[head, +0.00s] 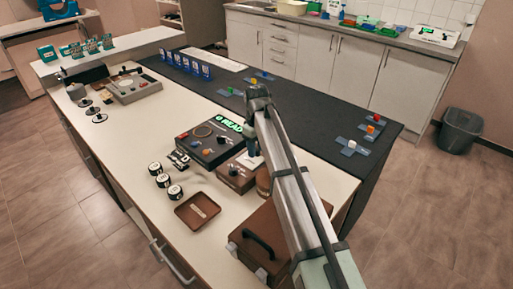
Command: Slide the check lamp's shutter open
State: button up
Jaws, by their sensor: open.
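My gripper (250,146) is at the far end of my arm, pointing down above the right side of the dark control box (209,146) with the lit green display. It is open, small in view, and nothing shows between its fingers. I cannot tell for sure which thing is the check lamp. A small brown box (236,174) with a dark knob stands just in front of the control box, left of my arm. A small dark device (180,160) lies left of the control box. No shutter can be made out at this size. My arm hides what lies behind it.
A brown tray (187,217) and several white-topped round pieces (162,180) lie on the pale bench. A brown case (250,243) with a black handle stands at the front. A grey device (130,90) stands farther back. The dark mat (300,119) holds blue stands and coloured blocks.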

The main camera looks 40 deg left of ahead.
jog(key=shift+f, duration=0.1)
jog(key=shift+c, duration=0.2)
grip_shut()
dwell(0.5)
